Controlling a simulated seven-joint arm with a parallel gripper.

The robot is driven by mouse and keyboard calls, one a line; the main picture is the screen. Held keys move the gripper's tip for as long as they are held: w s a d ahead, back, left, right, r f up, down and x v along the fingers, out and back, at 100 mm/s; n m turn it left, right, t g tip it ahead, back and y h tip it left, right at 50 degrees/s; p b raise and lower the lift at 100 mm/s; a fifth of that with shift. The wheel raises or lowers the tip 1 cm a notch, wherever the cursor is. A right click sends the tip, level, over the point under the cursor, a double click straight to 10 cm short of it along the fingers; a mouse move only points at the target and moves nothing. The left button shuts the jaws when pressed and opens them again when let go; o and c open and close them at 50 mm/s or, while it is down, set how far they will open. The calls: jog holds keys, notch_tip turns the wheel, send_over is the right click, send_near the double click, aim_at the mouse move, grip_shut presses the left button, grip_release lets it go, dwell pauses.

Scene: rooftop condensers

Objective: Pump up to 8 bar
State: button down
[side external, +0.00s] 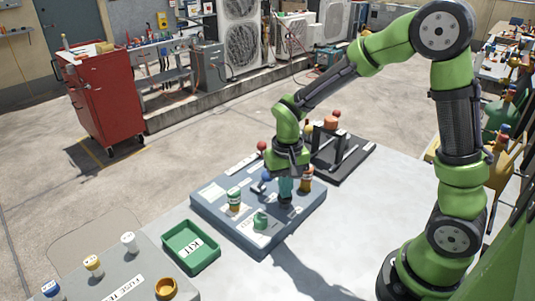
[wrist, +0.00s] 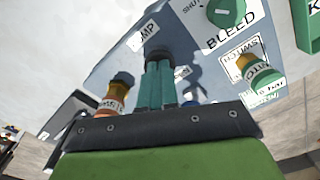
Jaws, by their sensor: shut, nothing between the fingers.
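My gripper (side external: 285,188) is shut and empty, low over a blue-grey panel (side external: 215,215). Its teal fingers point down, and in the wrist view (wrist: 158,58) they lie beside a label (wrist: 143,37) partly reading "MP". A dark piece sits at the fingertips; I cannot tell whether it is part of the panel. A green bleed knob (side external: 260,219) also shows in the wrist view (wrist: 227,12) beside the word "BLEED". A banded green, white and orange switch (side external: 235,200) stands to the left. A pressure reading is too small to read.
An orange, labelled cylinder (side external: 306,179) stands close right of my gripper. A blue ball (side external: 266,176) and a red ball (side external: 262,146) rise nearby. A green KIT tray (side external: 190,262) lies in front. A black stand (side external: 350,160) is behind. The table at right is clear.

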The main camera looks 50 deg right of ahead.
jog(key=shift+r, duration=1.8)
jog(key=s+a+r+n+t+y, duration=0.1)
jog(key=s+r+n+t+y, duration=0.1)
jog(key=s+r+t, duration=0.5)
jog(key=s+r, duration=0.4)
jog(key=r, duration=0.2)
jog(key=shift+s+a+r, duration=0.15)
jog(key=shift+s+a, duration=0.15)
jog(key=shift+a, duration=0.1)
